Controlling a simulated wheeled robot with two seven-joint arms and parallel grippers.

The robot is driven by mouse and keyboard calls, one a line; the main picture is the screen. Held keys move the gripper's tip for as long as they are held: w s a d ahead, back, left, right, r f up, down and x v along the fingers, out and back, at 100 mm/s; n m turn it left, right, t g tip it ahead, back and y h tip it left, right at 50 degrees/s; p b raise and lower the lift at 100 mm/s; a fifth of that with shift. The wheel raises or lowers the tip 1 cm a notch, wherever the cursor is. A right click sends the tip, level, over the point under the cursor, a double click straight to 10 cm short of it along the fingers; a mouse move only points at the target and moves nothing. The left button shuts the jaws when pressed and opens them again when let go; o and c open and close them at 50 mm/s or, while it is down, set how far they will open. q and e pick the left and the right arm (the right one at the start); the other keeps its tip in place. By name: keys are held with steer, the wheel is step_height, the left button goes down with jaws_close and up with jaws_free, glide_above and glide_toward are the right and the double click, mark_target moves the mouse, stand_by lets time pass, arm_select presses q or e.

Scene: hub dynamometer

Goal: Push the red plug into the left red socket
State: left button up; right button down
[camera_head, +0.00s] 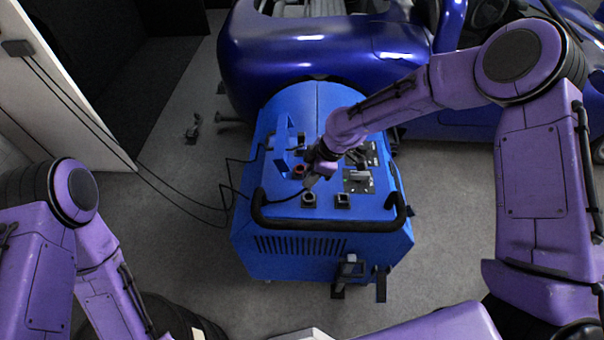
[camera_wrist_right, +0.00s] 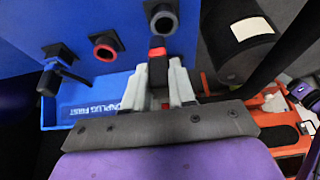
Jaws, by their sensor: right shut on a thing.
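My right gripper (camera_head: 314,178) is over the top of the blue machine (camera_head: 330,258). In the right wrist view the gripper (camera_wrist_right: 160,82) is shut on the red plug (camera_wrist_right: 157,62), which has a black body and a red end. The plug points toward the blue panel. A red-ringed socket (camera_wrist_right: 105,47) is on the panel, left of the plug's end, and its opening looks empty. A red socket also shows in the head view (camera_head: 299,170), beside the gripper. I cannot tell whether the plug touches anything. My left gripper is out of view.
A dark grey socket (camera_wrist_right: 163,18) sits above the plug. Another connector (camera_wrist_right: 55,78) with a cable is at the left, by the "UNPLUG FIRST" label (camera_wrist_right: 100,105). A black handle bar (camera_head: 325,226) crosses the machine's near edge. A blue car (camera_head: 310,50) stands behind.

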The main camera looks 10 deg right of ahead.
steer(key=w+b, duration=0.2)
steer(key=w, duration=0.7)
steer(key=shift+w, duration=0.2)
stand_by(0.4)
steer(key=shift+f, duration=0.1)
steer(key=shift+f+b, duration=0.4)
steer(key=shift+b, duration=0.05)
steer(key=shift+f, duration=0.35)
steer(key=shift+f+b, duration=1)
steer(key=shift+f, duration=0.1)
steer(key=c, duration=0.8)
jaws_free()
steer(key=shift+c, duration=0.2)
